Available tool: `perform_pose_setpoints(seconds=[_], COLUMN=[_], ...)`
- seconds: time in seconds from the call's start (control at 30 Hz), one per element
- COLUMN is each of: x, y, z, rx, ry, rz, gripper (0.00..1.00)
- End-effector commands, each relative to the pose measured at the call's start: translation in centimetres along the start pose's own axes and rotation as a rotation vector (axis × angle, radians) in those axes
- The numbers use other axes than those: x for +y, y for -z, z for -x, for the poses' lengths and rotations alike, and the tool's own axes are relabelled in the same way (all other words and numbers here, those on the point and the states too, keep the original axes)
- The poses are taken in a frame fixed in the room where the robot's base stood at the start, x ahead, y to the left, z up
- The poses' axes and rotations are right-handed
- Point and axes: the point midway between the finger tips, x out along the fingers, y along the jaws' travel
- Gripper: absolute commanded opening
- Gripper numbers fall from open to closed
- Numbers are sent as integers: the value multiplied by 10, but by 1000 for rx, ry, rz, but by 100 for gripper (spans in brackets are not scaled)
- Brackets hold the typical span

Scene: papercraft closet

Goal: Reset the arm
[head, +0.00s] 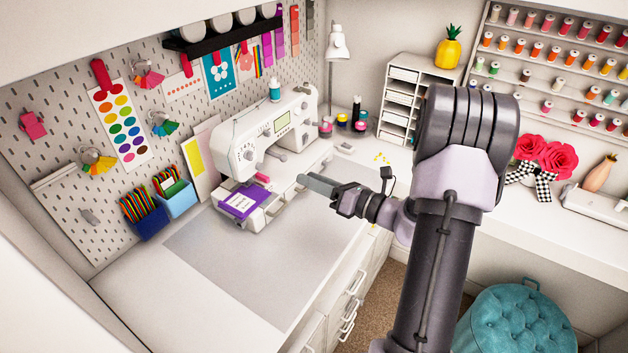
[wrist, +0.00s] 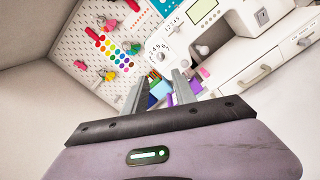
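My gripper (head: 310,184) reaches left from the arm and hangs in the air over the worktop's front side, to the right of the sewing machine. The wrist view shows my gripper (wrist: 161,82) with its two grey fingers apart and nothing held between them. The white sewing machine (head: 258,135) stands at the back of the worktop; a purple item with a white label (head: 243,201) lies at its base. It also shows in the wrist view as the sewing machine (wrist: 178,44).
A pegboard (head: 60,155) with hanging supplies lines the left wall. A grey mat (head: 250,255) lies bare on the worktop. A white drawer organizer (head: 402,100) stands behind my arm. White drawers (head: 345,300) and a teal stool (head: 515,320) are below.

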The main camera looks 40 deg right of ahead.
Motion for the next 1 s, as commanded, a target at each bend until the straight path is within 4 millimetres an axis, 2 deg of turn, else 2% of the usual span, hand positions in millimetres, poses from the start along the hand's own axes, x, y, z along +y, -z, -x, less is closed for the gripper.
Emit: perform_pose_setpoints(seconds=[0.47,0.53,0.57,0.63,0.67,0.7,0.77,0.8,0.87,0.9,1.0], x=[0,10,21,64,89,127,181,212,244,254,257], y=[0,3,7,25,37,58,96,124,163,182,207], z=[4,-1,-6,-20,-25,-28,-20,-6,24,46,87], rx=[1,26,53,165,231,330,485,586,722,793,891], ry=[-1,-26,-52,-159,-224,-325,-490,-607,-779,-877,-1054], rz=[1,28,56,181,259,388,624,814,1132,1348,1865], gripper=[33,33,33,33,33,33,33,33,33,33,33])
